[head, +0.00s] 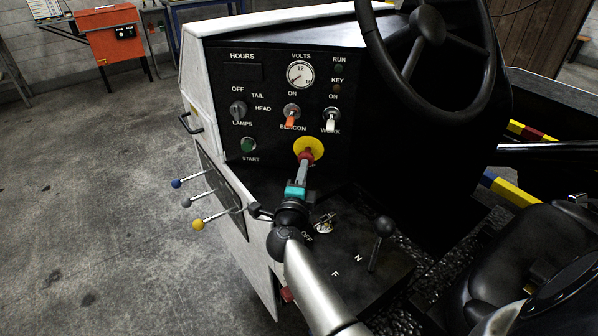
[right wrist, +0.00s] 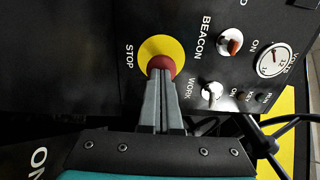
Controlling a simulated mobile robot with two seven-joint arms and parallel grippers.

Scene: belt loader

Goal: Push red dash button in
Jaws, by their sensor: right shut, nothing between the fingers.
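The red dash button (right wrist: 162,65) is a round red knob on a yellow disc marked STOP in the right wrist view. In the head view the yellow disc (head: 309,147) is on the lower dash, with part of the red button (head: 306,156) showing below its middle. My right gripper (head: 304,163) is shut and empty, its fingertips at the red button. In the right wrist view the closed fingertips (right wrist: 161,80) overlap the button's lower edge; I cannot tell whether they press on it. My left gripper is not in view.
The black dash panel (head: 265,100) carries a green start button (head: 248,145), a lamps knob (head: 238,111), beacon (head: 291,113) and work (head: 331,119) switches. The steering wheel (head: 430,28) is upper right. A gear lever (head: 383,235) stands right of my arm. Coloured side levers (head: 199,224) stick out left.

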